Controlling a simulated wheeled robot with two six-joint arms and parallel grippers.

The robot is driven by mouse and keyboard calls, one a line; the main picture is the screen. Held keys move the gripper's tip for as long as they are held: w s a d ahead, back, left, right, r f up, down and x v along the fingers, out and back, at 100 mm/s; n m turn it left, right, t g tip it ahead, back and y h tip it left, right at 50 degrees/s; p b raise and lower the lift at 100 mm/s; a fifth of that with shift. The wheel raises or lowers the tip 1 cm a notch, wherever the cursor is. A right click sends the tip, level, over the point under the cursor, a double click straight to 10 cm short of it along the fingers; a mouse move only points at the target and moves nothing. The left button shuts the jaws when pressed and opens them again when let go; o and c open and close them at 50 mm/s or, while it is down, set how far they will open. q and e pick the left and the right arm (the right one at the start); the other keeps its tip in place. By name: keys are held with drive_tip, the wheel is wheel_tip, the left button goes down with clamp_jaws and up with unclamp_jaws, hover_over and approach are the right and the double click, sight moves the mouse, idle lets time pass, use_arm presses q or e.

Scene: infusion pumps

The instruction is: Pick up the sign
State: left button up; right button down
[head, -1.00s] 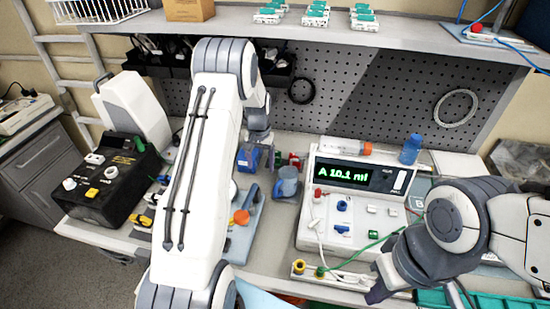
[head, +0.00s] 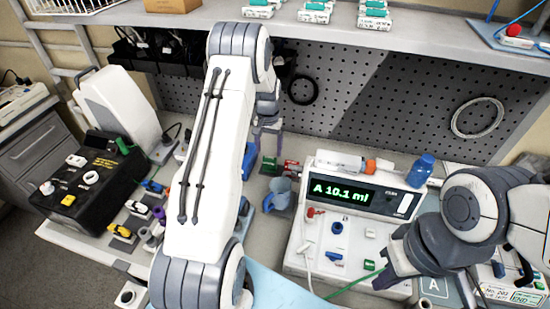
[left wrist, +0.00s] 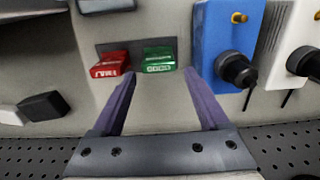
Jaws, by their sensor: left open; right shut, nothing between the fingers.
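Two small lettered blocks, one red (left wrist: 110,63) and one green (left wrist: 158,59), sit side by side on the bench in the left wrist view. They could be signs, but I cannot tell which one the task means. In the head view the red block (head: 291,167) and green block (head: 268,165) are small, below my left gripper (head: 268,138). In the left wrist view my left gripper (left wrist: 156,76) is open and empty. The green block lies ahead between its fingertips, and the red block is ahead of the left finger. My right gripper (head: 383,280) is shut and empty over the pump's front.
A blue box (left wrist: 228,45) and a white box (left wrist: 292,45) with black knobs stand beside the green block. The pegboard (head: 330,100) is behind.

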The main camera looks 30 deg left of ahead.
sight(269, 158)
use_arm(q)
wheel_tip(269, 158, down, 6)
drive_tip(key=p, duration=0.3)
drive_tip(key=shift+d+f+p, duration=0.1)
drive_tip(key=shift+f+p, duration=0.15)
drive_tip(key=shift+p, duration=0.15)
drive_tip(key=shift+w+f, duration=0.1)
drive_tip(key=shift+f, duration=0.3)
drive_tip(key=c, duration=1.1)
